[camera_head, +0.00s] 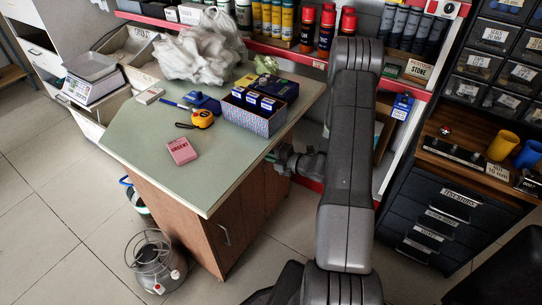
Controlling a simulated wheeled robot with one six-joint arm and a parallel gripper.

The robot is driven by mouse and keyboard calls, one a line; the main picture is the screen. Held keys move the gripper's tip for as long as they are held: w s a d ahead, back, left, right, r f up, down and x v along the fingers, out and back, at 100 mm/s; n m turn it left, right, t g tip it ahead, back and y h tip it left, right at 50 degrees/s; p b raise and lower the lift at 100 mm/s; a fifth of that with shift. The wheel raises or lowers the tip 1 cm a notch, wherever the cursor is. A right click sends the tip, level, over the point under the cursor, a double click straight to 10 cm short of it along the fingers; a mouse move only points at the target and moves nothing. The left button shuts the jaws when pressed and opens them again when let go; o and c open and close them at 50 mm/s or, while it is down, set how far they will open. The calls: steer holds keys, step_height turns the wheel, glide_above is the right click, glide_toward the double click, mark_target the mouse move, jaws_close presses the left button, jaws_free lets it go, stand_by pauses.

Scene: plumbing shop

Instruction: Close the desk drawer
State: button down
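The desk (150,158) has a pale green top and brown wooden sides and stands left of my arm. A front panel with a metal handle (224,235) faces the bottom of the picture and looks flush. No open drawer shows on the desk's visible faces; its right side is partly hidden by my arm and gripper. My gripper (275,160) is at the desk's right edge, just below the top. Its fingers are small and dark here, so I cannot tell whether they are open or shut, or whether they touch the desk.
On the desk are a patterned box (252,118), an orange tape measure (202,118) and a pink pad (181,151). A wire-guarded heater-like object (153,262) stands on the floor. A dark drawer cabinet (440,215) stands right.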

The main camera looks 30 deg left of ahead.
steer(key=shift+w+a+r, duration=0.1)
steer(key=c, duration=1.5)
jaws_free()
steer(key=shift+a, duration=0.15)
steer(key=shift+c, duration=0.2)
steer(key=p+v, duration=0.1)
steer(key=v, duration=1.3)
steer(key=shift+a, duration=0.2)
